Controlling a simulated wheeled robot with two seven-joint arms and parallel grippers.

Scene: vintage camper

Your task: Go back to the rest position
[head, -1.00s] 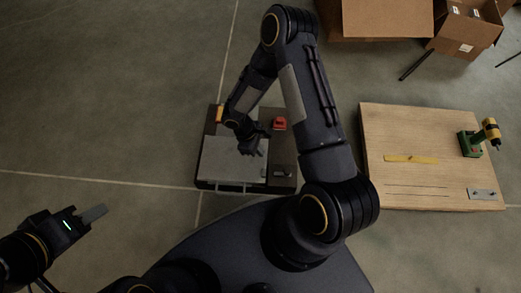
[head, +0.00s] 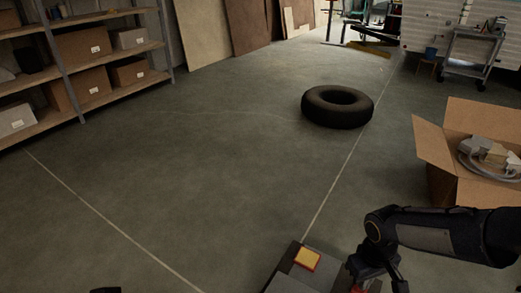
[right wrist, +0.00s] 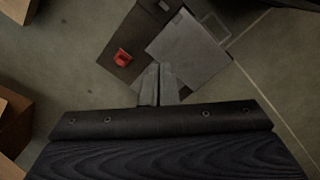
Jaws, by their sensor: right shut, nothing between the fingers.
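My right arm comes in from the right in the head view, and its gripper (head: 370,284) is cut off by the bottom edge. In the right wrist view the two grey fingers of the right gripper (right wrist: 158,70) lie together with nothing between them. Beyond the fingertips is a dark low surface (right wrist: 124,75) with a grey panel (right wrist: 188,48) and a red object (right wrist: 122,57). My left gripper is not recognisable in view; only a small dark sliver shows at the bottom left edge of the head view.
A yellow-topped red item (head: 307,259) sits on the low stand at the bottom. An open cardboard box (head: 435,160) stands at right, a tyre (head: 338,106) lies farther back, and a shelf (head: 85,62) stands at left. The floor between is clear.

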